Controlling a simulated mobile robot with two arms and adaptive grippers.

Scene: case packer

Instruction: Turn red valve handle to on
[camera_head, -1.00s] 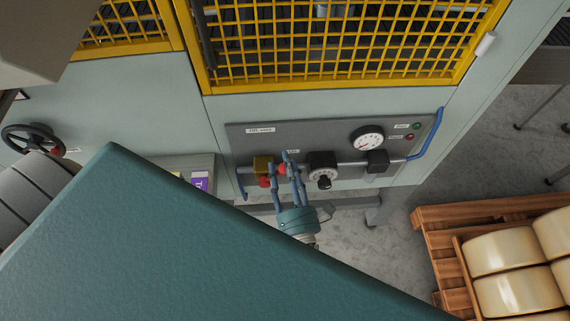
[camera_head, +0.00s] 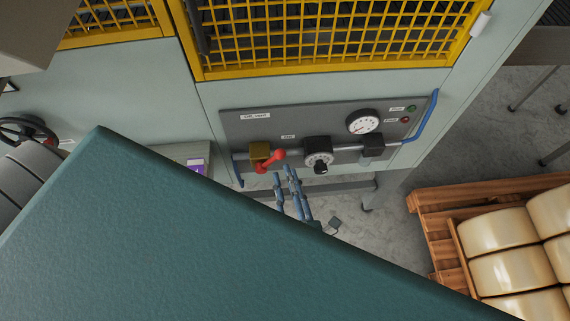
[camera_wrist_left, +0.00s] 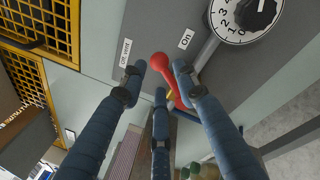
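The red valve handle (camera_head: 271,160) sits on a brass valve body (camera_head: 260,151) at the left of the pipe on the grey panel. It slants from lower left to upper right in the head view. In the left wrist view the red handle (camera_wrist_left: 158,61) shows between my fingers, partly hidden by them. Labels "Off, vent" (camera_wrist_left: 125,53) and "On" (camera_wrist_left: 186,39) are above it. My left gripper (camera_head: 284,176) is open, its blue fingers spread just below and in front of the handle, apart from it in the head view; it also shows in the left wrist view (camera_wrist_left: 157,82). My right gripper is out of view.
A yellow mesh guard (camera_head: 330,72) is above. A wooden pallet (camera_head: 432,200) with pale rolls stands at right.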

